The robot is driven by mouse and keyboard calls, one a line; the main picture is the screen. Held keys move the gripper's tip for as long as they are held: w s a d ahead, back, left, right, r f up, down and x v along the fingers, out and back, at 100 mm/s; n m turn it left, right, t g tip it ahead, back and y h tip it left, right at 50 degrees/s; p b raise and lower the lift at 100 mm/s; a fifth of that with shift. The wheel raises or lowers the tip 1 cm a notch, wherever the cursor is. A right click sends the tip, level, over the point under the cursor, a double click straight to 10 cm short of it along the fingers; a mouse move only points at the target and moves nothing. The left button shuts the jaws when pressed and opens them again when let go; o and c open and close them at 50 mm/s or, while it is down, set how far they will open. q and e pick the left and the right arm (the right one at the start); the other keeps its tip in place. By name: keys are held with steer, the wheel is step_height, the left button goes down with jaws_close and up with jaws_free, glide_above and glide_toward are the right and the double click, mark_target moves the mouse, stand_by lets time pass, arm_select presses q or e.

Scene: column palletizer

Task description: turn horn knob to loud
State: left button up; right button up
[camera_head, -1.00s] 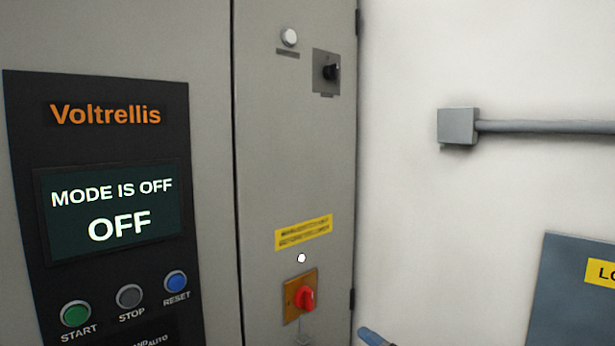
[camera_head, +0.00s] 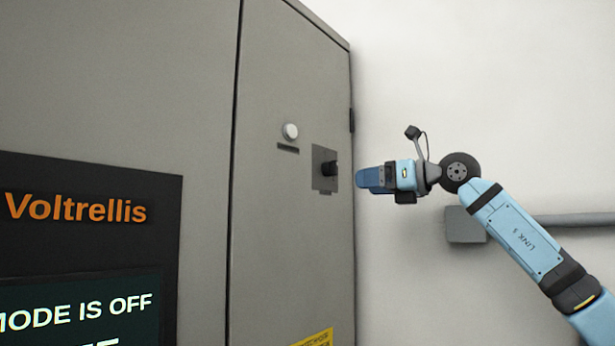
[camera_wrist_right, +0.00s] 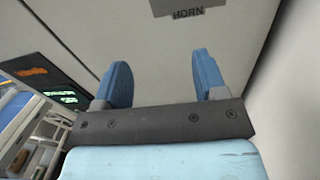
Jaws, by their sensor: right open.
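The horn knob (camera_head: 329,168) is a small black knob on a grey square plate (camera_head: 319,158), high on the narrow right door of the grey cabinet. In the right wrist view, the lower edge of a grey plate with the label HORN (camera_wrist_right: 188,13) shows at the top; the knob itself is out of that frame. My right gripper (camera_head: 362,177) is just right of the knob in the head view, pointing at the cabinet, with no clear contact. Its two blue fingers (camera_wrist_right: 160,80) stand apart with nothing between them. My left gripper is not in view.
A white round lamp (camera_head: 290,131) sits left of the knob plate. A dark panel (camera_head: 90,170) with a screen is further left. A grey box with a conduit (camera_head: 465,225) is on the white wall behind my right arm. A yellow label (camera_head: 318,339) is below.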

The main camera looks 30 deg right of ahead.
mark_target(337, 168)
steer(key=s+d+r+t+h, duration=0.1)
steer(key=d+r+h, duration=0.15)
steer(key=r, duration=0.25)
steer(key=shift+m, duration=0.3)
steer(key=p+x, duration=0.2)
steer(key=x, duration=0.3)
steer(key=p+x, duration=0.2)
steer(key=x, duration=0.4)
steer(key=shift+w+d+r+p, duration=0.1)
steer(key=shift+w+p, duration=0.25)
steer(key=shift+p, duration=0.05)
steer(key=shift+w+a, duration=0.25)
steer(key=shift+w, duration=0.3)
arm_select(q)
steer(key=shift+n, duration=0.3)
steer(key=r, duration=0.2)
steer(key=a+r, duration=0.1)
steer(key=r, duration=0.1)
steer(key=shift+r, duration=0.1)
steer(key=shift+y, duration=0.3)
arm_select(e)
steer(key=c, duration=0.9)
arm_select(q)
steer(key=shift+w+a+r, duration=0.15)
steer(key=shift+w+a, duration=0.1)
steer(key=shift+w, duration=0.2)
